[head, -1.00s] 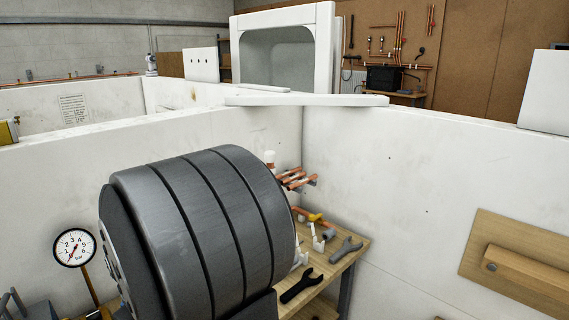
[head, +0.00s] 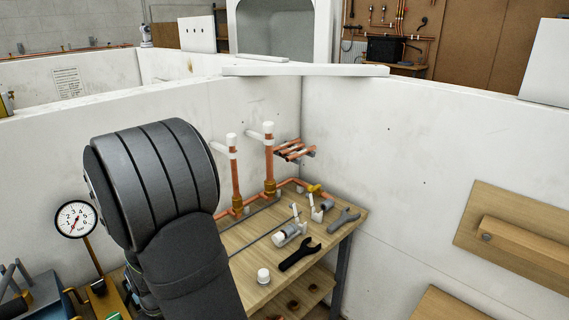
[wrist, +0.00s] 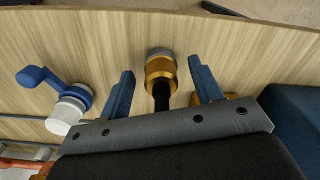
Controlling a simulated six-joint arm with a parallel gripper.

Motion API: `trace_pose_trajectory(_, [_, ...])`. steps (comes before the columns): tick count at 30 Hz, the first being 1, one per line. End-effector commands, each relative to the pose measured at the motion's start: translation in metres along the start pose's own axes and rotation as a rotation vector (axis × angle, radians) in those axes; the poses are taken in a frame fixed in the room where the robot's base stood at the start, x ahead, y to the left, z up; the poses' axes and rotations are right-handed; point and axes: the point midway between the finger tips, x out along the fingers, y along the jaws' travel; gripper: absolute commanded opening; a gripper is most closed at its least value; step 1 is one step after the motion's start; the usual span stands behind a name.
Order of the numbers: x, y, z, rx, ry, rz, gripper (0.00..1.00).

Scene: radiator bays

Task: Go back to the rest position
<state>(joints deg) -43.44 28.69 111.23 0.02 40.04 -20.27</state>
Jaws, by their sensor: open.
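My gripper (wrist: 163,88) shows in the wrist view with its two blue fingers spread apart. A brass fitting with a grey ring (wrist: 160,70) and a black part below it shows in the gap between the fingers, over a wooden surface. I see no finger touching it, and its distance from the fingertips is hard to tell. A valve with a blue lever and white cap (wrist: 68,110) is left of the fingers. In the head view my dark arm fills the left-centre, and the gripper itself is hidden.
The wooden bench (head: 245,262) holds upright copper pipes (head: 236,185), a black spanner (head: 299,255), a grey spanner (head: 343,222) and a white cap (head: 263,276). A pressure gauge (head: 76,219) stands left of my arm. White partition walls (head: 395,150) close in the corner behind.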

Motion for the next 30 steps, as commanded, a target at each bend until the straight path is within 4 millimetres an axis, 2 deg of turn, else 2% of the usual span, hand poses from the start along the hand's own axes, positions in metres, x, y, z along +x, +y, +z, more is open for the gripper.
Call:
trace_pose_trajectory(8, [-0.002,0.000,0.000,0.000,0.001,0.000,0.59])
trace_pose_trajectory(13, [-0.017,0.000,-0.001,0.000,0.003,0.001,0.59])
trace_pose_trajectory(20, [-0.056,0.000,-0.001,0.000,0.005,0.002,0.59])
trace_pose_trajectory(30, [-0.123,0.000,-0.001,0.000,0.005,0.002,0.59])
